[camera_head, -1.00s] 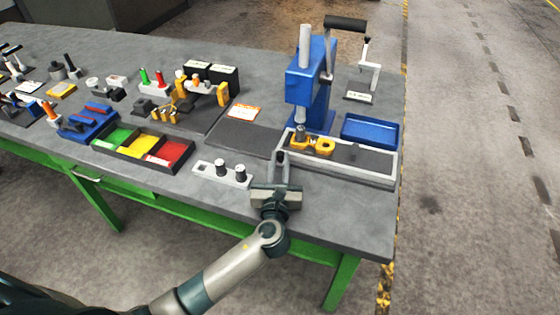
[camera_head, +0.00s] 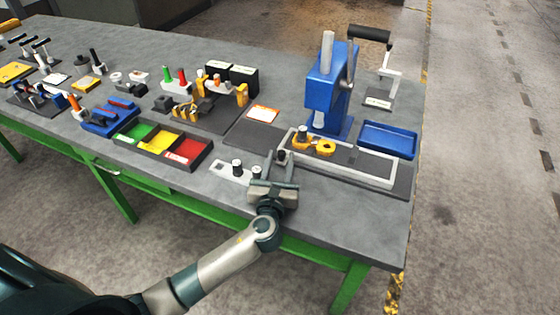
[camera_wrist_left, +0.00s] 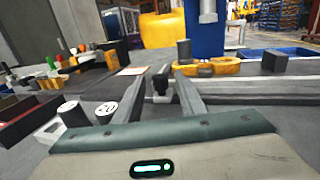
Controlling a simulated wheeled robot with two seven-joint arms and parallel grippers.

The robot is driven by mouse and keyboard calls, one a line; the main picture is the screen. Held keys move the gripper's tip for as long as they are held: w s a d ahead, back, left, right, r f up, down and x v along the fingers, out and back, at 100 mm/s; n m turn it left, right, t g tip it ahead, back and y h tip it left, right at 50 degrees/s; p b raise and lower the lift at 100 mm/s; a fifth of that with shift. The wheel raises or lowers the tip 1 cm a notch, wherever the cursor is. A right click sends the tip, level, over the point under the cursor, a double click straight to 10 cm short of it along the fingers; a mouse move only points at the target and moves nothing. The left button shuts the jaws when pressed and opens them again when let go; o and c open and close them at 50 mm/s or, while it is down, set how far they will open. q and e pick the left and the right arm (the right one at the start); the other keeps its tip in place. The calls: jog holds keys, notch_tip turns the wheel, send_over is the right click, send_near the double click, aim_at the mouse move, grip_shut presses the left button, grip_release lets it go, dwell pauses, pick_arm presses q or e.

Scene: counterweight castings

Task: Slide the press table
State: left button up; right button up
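The press table (camera_head: 350,176) is a light-framed slide with a dark bed at the foot of the blue press (camera_head: 325,95). A yellow fixture (camera_head: 325,147) with an upright grey peg sits at its left part, left of the press ram. A dark knob (camera_head: 281,155) stands at the table's left end; it also shows in the left wrist view (camera_wrist_left: 161,86). My left gripper (camera_head: 281,160) is at this end, with its fingers spread on either side of the knob. In the left wrist view, gaps show between knob and fingers. My right gripper is out of view.
A white block with dark-sided pins (camera_head: 232,171) stands close left of my left gripper. A blue tray (camera_head: 414,154) lies right of the press. A bin with green, yellow and red compartments (camera_head: 211,147) is further left. The bench's front right is clear.

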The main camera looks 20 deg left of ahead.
pick_arm(q)
jog(key=shift+s, duration=0.15)
jog(key=shift+s+d, duration=0.15)
jog(key=shift+s, duration=0.1)
jog(key=b+v, duration=0.4)
jog(key=v, duration=1.1)
jog(key=shift+s+d, duration=0.1)
jog(key=shift+s, duration=0.1)
jog(key=shift+s+d, duration=0.1)
jog(key=shift+s, duration=0.5)
jog(key=shift+r, duration=0.1)
